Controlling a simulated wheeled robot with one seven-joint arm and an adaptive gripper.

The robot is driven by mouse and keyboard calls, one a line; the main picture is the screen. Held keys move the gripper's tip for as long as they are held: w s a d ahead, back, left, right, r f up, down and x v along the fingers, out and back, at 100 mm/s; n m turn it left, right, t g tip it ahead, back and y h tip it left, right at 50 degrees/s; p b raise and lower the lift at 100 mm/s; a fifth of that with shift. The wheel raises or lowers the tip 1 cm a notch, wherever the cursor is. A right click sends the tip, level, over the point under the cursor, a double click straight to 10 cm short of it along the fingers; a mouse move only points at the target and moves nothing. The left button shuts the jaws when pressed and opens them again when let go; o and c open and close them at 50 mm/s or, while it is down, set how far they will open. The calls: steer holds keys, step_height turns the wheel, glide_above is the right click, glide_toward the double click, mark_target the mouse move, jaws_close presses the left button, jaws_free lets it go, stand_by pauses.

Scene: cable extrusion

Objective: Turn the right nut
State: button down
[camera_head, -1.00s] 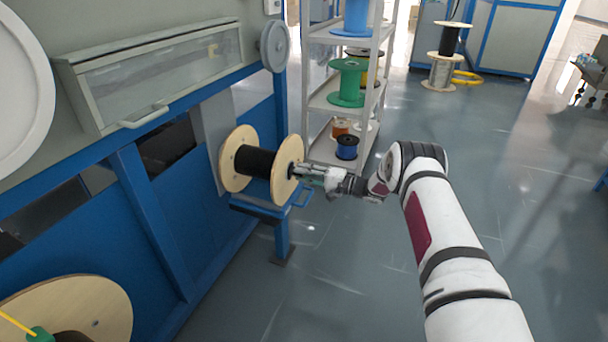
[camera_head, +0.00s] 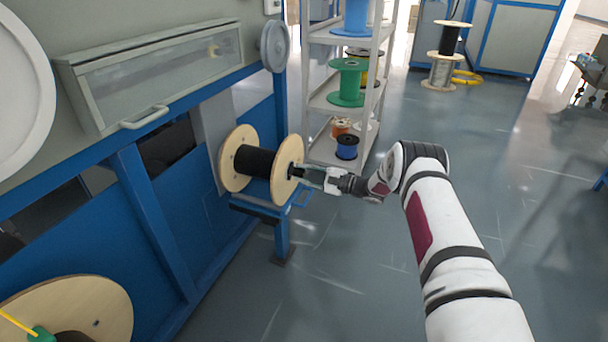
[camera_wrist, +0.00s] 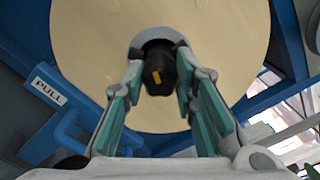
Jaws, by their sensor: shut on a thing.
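The right nut is a dark, rounded piece with a yellow mark (camera_wrist: 157,78), at the center of a wooden reel's outer flange (camera_wrist: 225,35) in the wrist view. In the head view the reel (camera_head: 285,182), wound with black cable, sits on the blue machine frame. My gripper (camera_head: 300,173) reaches the reel's hub from the right. In the wrist view its two green-padded fingers are on either side of the nut, shut on it. The fingers and the small scale hide the nut's detail in the head view.
A blue handle marked PULL (camera_wrist: 50,88) is left of my fingers in the wrist view. A grey shelf (camera_head: 322,100) with several spools stands behind the reel. Another wooden reel (camera_head: 95,300) is at lower left.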

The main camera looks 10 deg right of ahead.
steer(key=shift+f, duration=0.1)
stand_by(0.5)
steer(key=c, duration=1.3)
jaws_free()
steer(key=shift+d, duration=0.1)
steer(key=v, duration=1.2)
